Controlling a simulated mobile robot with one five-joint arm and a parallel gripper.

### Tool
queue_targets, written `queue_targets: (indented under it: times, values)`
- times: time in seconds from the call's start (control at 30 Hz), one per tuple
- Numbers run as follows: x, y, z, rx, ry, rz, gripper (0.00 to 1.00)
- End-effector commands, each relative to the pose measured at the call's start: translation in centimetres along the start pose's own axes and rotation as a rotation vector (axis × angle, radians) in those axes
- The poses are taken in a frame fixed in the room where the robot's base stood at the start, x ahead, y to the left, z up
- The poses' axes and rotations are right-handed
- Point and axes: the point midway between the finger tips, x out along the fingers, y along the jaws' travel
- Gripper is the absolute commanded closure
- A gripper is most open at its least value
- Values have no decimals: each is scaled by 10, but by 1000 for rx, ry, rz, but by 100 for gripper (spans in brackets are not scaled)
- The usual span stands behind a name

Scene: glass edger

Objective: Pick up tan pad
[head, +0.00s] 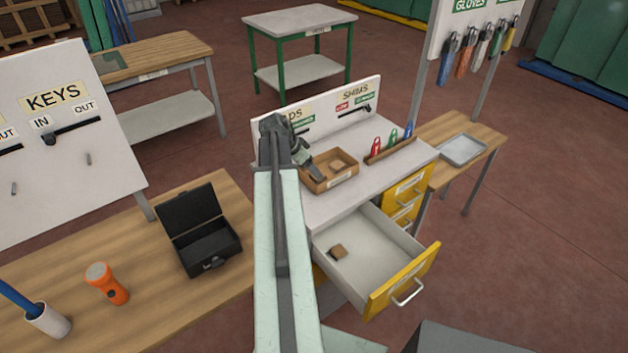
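One small tan pad (338,251) lies in the open drawer (376,250), towards its left side. Another small tan-brown piece (337,165) sits in the shallow cardboard box (344,182) on the grey bench top (310,208). My gripper (312,171) is small and dark at the end of my arm. It appears at the left side of the cardboard box, left of the piece inside. I cannot tell whether its fingers are open or hold anything. My arm hides part of the bench's left side.
The open drawer's yellow front (403,280) juts out. A wooden holder (391,150) with coloured tools stands right of the box. A back panel (330,105) with signs rises behind. On the left table are an open black case (207,247) and an orange flashlight (107,284).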

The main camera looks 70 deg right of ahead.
Motion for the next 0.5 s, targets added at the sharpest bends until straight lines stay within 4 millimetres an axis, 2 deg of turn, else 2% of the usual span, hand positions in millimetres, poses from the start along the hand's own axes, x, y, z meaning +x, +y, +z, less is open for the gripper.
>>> queue_targets:
  times: [0.17, 0.4, 0.5]
  values:
    - [9, -1, 2, -2, -1, -1, 29]
    - [52, -2, 0, -3, -1, -2, 29]
    - [57, -2, -1, -4, -1, -3, 29]
